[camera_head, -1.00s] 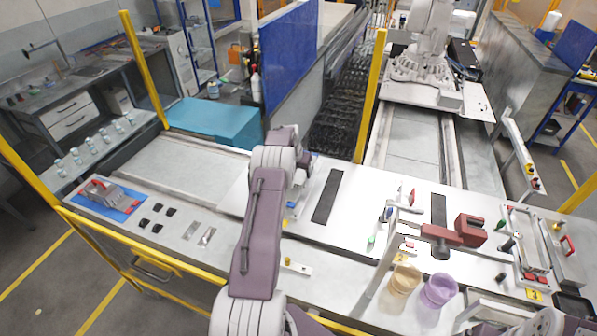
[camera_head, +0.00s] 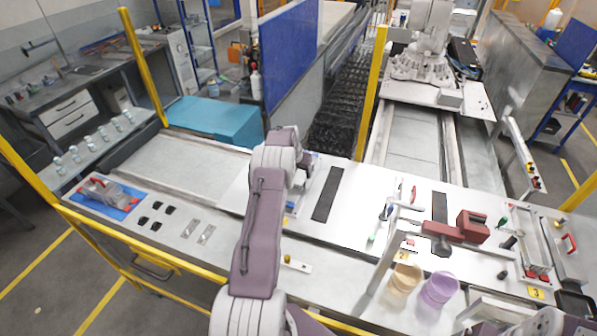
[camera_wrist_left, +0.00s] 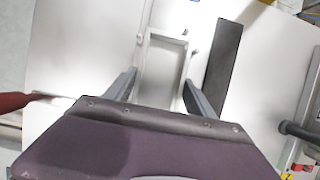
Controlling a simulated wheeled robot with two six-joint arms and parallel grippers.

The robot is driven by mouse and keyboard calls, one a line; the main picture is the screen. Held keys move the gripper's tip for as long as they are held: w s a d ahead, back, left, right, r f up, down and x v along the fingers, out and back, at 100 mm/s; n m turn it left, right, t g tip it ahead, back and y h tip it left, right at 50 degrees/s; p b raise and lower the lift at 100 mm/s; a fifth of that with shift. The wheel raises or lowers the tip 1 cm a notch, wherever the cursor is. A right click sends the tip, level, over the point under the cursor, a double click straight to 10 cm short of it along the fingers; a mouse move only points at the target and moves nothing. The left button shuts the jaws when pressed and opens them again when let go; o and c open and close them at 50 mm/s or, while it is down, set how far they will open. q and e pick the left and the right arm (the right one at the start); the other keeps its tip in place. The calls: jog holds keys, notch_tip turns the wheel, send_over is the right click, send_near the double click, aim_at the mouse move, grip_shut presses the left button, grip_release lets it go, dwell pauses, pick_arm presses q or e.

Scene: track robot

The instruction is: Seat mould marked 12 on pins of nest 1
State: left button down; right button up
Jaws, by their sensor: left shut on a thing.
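My left gripper (camera_wrist_left: 157,92) has its two dark fingers well apart, on either side of a pale open box-shaped piece (camera_wrist_left: 151,68), and is shut on it. The piece has a light rim and a grey inside. No number 12 can be read on it, so I cannot tell that it is the mould. In the head view my purple arm hides most of the left gripper (camera_head: 299,182) and what it holds. It is over the white worktop, left of a black strip (camera_head: 327,195). No pins or nest 1 label can be made out. My right gripper does not show.
A dark red clamp-like block (camera_head: 471,226) stands on the worktop at right. A tan cup (camera_head: 404,279) and a purple cup (camera_head: 439,289) stand near the front. A blue mat (camera_head: 124,204) lies far left, beside several small black pieces. Yellow rails (camera_head: 150,255) edge the bench.

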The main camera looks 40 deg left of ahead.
pick_arm(q)
jog(key=shift+f+b, duration=0.6)
jog(key=shift+f, duration=0.25)
jog(key=shift+c, duration=2.2)
grip_release()
jog(key=shift+o, duration=1)
jog(key=shift+s, duration=0.1)
jog(key=shift+s+r+b, duration=0.1)
jog(key=shift+r+b, duration=0.2)
jog(key=shift+r, duration=0.05)
jog(key=b+v, duration=0.2)
jog(key=v, duration=0.6)
jog(key=shift+r+b, duration=0.2)
jog(key=shift+b, duration=0.2)
